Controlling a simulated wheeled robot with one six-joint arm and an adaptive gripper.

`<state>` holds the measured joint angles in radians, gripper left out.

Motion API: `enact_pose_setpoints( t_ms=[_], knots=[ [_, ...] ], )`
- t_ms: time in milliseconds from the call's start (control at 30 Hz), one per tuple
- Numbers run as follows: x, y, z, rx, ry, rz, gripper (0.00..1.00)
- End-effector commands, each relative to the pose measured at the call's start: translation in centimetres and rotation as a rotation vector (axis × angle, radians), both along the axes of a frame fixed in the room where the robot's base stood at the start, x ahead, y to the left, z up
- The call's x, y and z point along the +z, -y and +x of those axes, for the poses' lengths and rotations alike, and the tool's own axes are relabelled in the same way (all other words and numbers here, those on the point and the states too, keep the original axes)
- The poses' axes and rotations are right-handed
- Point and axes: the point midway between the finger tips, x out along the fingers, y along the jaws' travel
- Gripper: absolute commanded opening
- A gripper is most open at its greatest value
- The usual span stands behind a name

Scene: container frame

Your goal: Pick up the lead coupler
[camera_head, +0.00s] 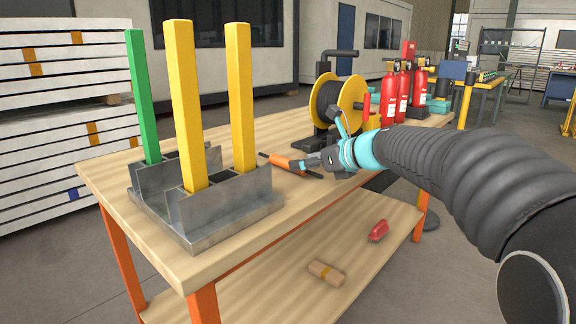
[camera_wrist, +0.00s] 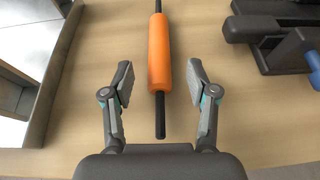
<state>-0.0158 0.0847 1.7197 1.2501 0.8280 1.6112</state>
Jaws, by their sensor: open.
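The lead coupler, which I take to be the orange cylinder with black rod ends (camera_head: 279,160), lies on the wooden table top between the metal holder and the reel. In the wrist view the lead coupler (camera_wrist: 160,50) runs up and down the picture, near the middle. My gripper (camera_wrist: 161,82) is open, with one finger on each side of the coupler's near end and a gap on both sides. In the head view my gripper (camera_head: 303,164) is low over the table at the coupler. Its height above the coupler is hard to judge.
A grey metal holder (camera_head: 225,215) with green and yellow upright posts stands to the left. A yellow-rimmed cable reel (camera_head: 350,98) stands behind, with red fire extinguishers (camera_head: 403,90) beyond. The lower shelf (camera_head: 270,275) holds a brown block and a red item.

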Motion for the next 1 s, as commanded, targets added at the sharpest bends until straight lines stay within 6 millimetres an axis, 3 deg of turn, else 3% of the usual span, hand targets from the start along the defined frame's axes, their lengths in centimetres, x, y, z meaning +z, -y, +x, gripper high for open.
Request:
enact_pose_setpoints(
  t_ms=[233,500,567,733,1000],
  knots=[
    [-1.5,-2.5,1.9,0.001,-0.001,-0.001,0.58],
    [-1.6,-2.8,2.2,-0.001,0.0,0.0,0.58],
    [-1.6,-2.8,2.2,-0.001,0.0,-0.001,0.46],
    [-1.6,-2.8,2.2,-0.001,0.0,-0.001,0.03],
    [-1.6,-2.8,2.2,-0.001,0.0,0.0,0.0]
  ],
)
